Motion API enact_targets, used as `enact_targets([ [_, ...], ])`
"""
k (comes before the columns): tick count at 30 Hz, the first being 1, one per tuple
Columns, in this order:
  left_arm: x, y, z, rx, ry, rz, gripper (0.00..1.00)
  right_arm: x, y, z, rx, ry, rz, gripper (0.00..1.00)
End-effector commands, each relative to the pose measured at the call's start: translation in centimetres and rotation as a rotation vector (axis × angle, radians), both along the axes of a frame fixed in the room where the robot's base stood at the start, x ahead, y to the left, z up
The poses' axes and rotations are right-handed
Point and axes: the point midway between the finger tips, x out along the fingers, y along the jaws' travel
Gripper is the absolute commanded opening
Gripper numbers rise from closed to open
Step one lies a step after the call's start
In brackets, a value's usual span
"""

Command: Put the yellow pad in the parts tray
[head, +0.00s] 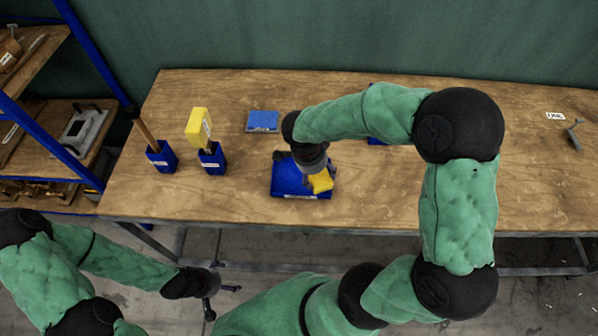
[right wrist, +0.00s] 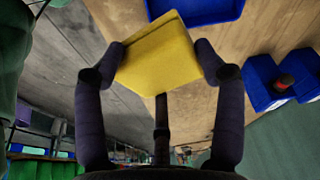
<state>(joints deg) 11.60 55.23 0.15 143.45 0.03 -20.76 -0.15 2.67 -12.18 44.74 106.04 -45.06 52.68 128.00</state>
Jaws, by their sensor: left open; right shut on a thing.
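The yellow pad (head: 321,183) is in my right gripper (head: 317,172), over the right part of the blue parts tray (head: 284,187) in the head view. I cannot tell whether it touches the tray. The right wrist view shows the pad (right wrist: 158,58) between the two dark fingers of my right gripper (right wrist: 162,62), which are shut on it. The right wrist and forearm hide part of the tray. My left gripper (head: 224,301) is open and empty, low in front of the table.
Two blue holders stand left of the tray, one with a wooden handle (head: 143,128), one with a yellow block (head: 198,127). A flat blue item (head: 263,121) lies behind the tray. A blue object (head: 377,141) is partly hidden by my right arm. A shelf rack (head: 100,60) stands left.

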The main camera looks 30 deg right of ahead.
Motion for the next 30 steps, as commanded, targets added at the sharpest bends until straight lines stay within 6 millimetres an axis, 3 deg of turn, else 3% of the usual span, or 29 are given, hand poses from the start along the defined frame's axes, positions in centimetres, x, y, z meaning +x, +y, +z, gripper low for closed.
enact_targets([
  [7, 0.0, 0.0, -0.3, 0.000, -0.001, 0.000, 0.91, 4.1, 0.4, -1.9, 0.000, 0.000, 0.001, 0.35],
  [15, 0.0, 0.0, -0.8, 0.000, -0.001, 0.000, 0.91, 7.1, 0.7, -5.9, 0.000, 0.001, 0.000, 0.35],
  [26, 0.0, 0.0, -1.0, 0.000, -0.001, 0.000, 0.91, 8.7, 0.8, -7.7, 0.000, 0.001, 0.000, 0.35],
  [30, 0.0, 0.0, -1.4, 0.000, -0.001, 0.000, 0.91, 8.7, 0.9, -9.7, 0.000, 0.002, 0.000, 0.35],
])
